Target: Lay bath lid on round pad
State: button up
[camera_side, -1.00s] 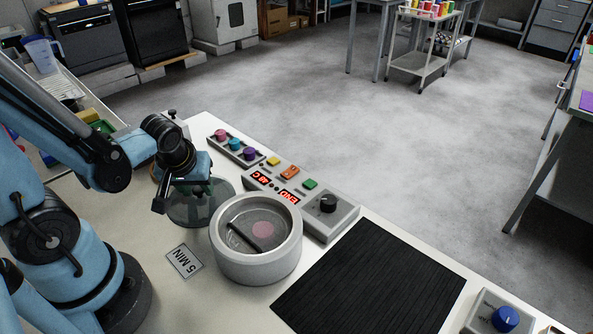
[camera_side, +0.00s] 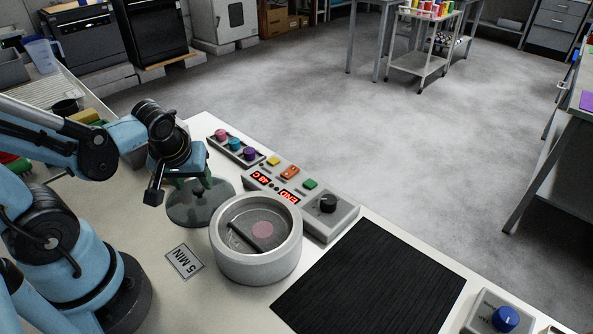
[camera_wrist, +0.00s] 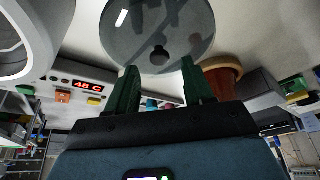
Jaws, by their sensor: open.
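The bath lid (camera_side: 212,208) is a dark, see-through disc with a small black knob. It lies flat on the white table, left of the water bath (camera_side: 256,262). In the wrist view the lid (camera_wrist: 125,40) and its knob sit just beyond my fingertips. My gripper (camera_wrist: 160,68) is open and empty, with green fingers apart and clear of the knob. In the side view my gripper (camera_side: 185,182) is above and behind the lid, partly covering its far edge. I cannot make out a separate round pad; whether one lies under the lid is unclear.
The bath is uncovered, with a pink disc (camera_side: 263,230) inside. Behind it are a control box (camera_side: 322,222) and a rack of coloured knobs (camera_side: 236,147). A "5 MIN" card (camera_side: 184,261) and black mat (camera_side: 372,282) lie nearby. A brown round object (camera_wrist: 224,66) is near my fingers.

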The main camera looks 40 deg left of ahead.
aim_at(197, 208)
jog(key=w+d+r+m+t+h, duration=0.3)
jog(key=w+d+r+m+t, duration=0.1)
jog(key=d+r+m, duration=0.3)
notch_tip(197, 208, up, 2)
jog(key=shift+w+d+r+m, duration=0.1)
jog(key=shift+w+d+m, duration=0.3)
jog(key=shift+m, duration=0.6)
